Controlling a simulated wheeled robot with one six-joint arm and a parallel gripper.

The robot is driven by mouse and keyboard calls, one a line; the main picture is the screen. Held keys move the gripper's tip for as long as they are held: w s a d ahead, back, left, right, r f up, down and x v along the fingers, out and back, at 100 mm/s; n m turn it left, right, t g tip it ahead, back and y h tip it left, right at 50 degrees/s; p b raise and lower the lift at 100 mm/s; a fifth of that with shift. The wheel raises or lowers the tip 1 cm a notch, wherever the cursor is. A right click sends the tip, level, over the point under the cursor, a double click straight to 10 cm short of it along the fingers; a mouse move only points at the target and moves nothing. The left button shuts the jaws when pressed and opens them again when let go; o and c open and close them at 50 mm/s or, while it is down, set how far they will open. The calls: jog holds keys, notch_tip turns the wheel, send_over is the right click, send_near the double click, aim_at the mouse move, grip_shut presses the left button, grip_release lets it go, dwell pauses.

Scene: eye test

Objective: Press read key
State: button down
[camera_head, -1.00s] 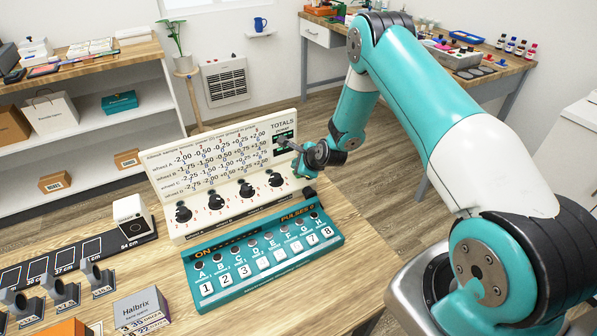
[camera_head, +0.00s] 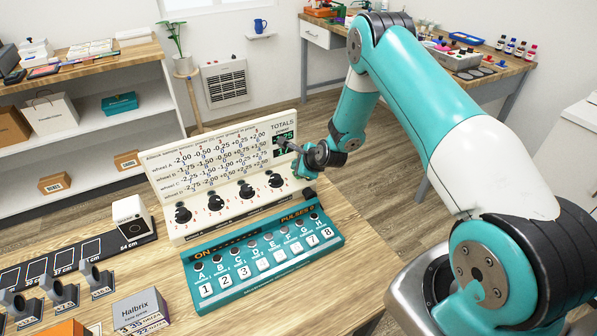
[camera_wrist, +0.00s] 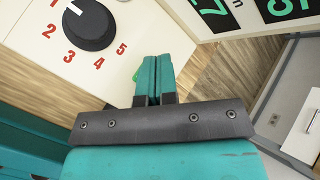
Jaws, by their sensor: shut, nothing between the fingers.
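My gripper (camera_head: 284,144) is at the right side of a cream upright board, in front of the TOTALS display (camera_head: 287,133) with green digits. In the wrist view its teal fingers (camera_wrist: 154,72) are shut together with nothing between them. No key marked read is legible in either view. The cream board (camera_head: 158,178) carries number rows and a row of black dials, one dial (camera_wrist: 90,25) close in the wrist view.
A teal box (camera_head: 212,303) with numbered white keys lies in front of the board. A white cube (camera_head: 130,222), small stands (camera_head: 101,284) and a Halbrix box (camera_head: 140,311) are to the left. The wooden table (camera_head: 300,298) is bare at front right.

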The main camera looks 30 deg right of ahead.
notch_tip(320, 180, up, 6)
jog(key=p, duration=0.4)
dwell(0.4)
dwell(0.6)
